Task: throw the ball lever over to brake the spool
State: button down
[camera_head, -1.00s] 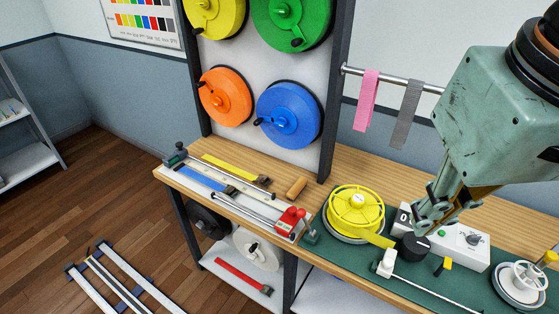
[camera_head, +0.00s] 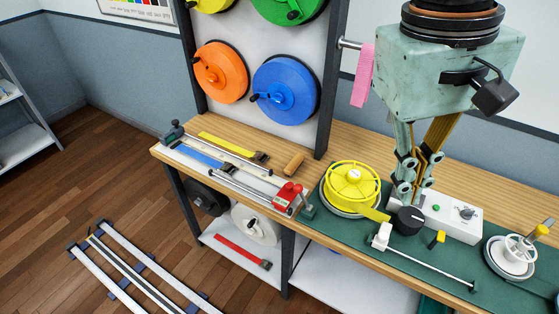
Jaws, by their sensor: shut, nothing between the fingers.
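A yellow spool (camera_head: 353,187) sits on a round base on the green mat, and its yellow strap runs right toward a black round drum (camera_head: 410,219). A white spool (camera_head: 514,254) stands at the far right. A lever with a yellow end (camera_head: 541,230) rises beside it; I cannot tell for certain that this is the ball lever. My gripper (camera_head: 411,196) points down, shut and empty, just behind the drum and by the left end of the white control box. It is well left of the yellow-ended lever. The exact fingertip contact is unclear.
The white control box (camera_head: 452,217) has a green button and a dial. A small yellow-topped part (camera_head: 437,239) and a rod with a white block (camera_head: 382,236) lie in front. Red clamp (camera_head: 287,196) and strap tools are left. Coloured reels hang on the wall; the mat's front right is clear.

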jog(key=shift+w+a+f+n+g+h, duration=0.75)
jog(key=shift+w+a+f+h, duration=1.3)
jog(key=shift+w, duration=1.8)
jog(key=shift+w+a+f+n+g+h, duration=0.35)
jog(key=shift+w+a+f+g+h, duration=0.75)
jog(key=shift+w+f+h, duration=2.25)
jog(key=w+a+f+n+t+h, duration=0.1)
jog(key=w+a+f+t+h, duration=0.1)
jog(key=a+f, duration=0.6)
jog(key=w+a+f+n+t+h, duration=0.1)
jog(key=w+a+f+n+t, duration=0.1)
jog(key=w+a+f+t, duration=0.2)
jog(key=w+a+f+n+t+h, duration=0.1)
jog(key=a+f+t, duration=0.5)
jog(key=a+f, duration=0.6)
jog(key=shift+w+n+h, duration=0.4)
jog(key=shift+w+h, duration=0.4)
jog(key=shift+w, duration=0.35)
jog(key=shift+d, duration=0.1)
